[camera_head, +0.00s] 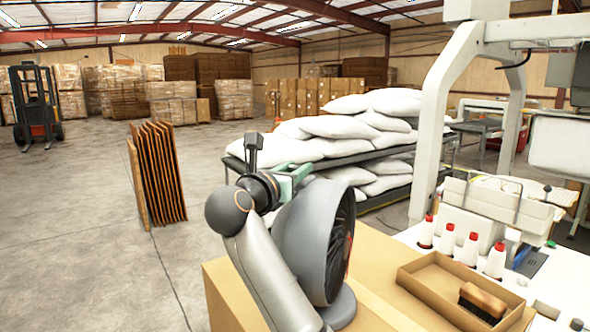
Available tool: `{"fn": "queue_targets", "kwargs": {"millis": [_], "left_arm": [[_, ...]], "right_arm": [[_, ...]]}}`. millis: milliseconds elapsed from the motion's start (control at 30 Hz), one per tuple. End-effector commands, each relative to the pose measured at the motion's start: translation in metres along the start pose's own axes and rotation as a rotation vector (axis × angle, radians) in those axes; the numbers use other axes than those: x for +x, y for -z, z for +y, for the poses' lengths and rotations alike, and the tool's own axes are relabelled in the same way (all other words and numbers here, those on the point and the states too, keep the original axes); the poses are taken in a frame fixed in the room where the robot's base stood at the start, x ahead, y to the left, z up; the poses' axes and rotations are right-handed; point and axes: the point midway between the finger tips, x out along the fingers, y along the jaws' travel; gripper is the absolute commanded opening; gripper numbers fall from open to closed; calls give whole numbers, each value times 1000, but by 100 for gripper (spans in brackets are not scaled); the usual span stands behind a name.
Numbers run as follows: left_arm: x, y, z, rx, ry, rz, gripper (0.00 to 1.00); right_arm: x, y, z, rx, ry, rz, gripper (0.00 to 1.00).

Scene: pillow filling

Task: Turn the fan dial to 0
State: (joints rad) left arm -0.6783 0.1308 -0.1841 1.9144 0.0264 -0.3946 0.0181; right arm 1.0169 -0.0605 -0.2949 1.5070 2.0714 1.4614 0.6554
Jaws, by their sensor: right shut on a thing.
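The dark grey round fan (310,240) stands on the cardboard-coloured work surface at the lower middle. Its grille faces right, and its rounded back is toward my right arm. My right gripper (284,182) is at the upper back of the fan, shut on part of it. A pale green piece shows between the gripper and the fan's top edge. The dial and its setting are hidden from this view. My left gripper is not in view.
A cardboard tray (420,285) with a brush (483,302) lies right of the fan. Several red-capped white bottles (447,240) stand behind it beside a white machine (440,110). White sacks (375,125) fill a rack behind. Open floor lies left.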

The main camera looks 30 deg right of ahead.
Motion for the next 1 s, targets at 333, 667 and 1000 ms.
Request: {"fn": "queue_targets", "kwargs": {"millis": [333,667,1000], "left_arm": [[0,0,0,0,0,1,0],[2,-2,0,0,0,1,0],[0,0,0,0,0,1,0]], "right_arm": [[0,0,0,0,0,0,0],[-1,3,1,4,-101,8,0],[-1,1,1,0,-266,2,0]]}}
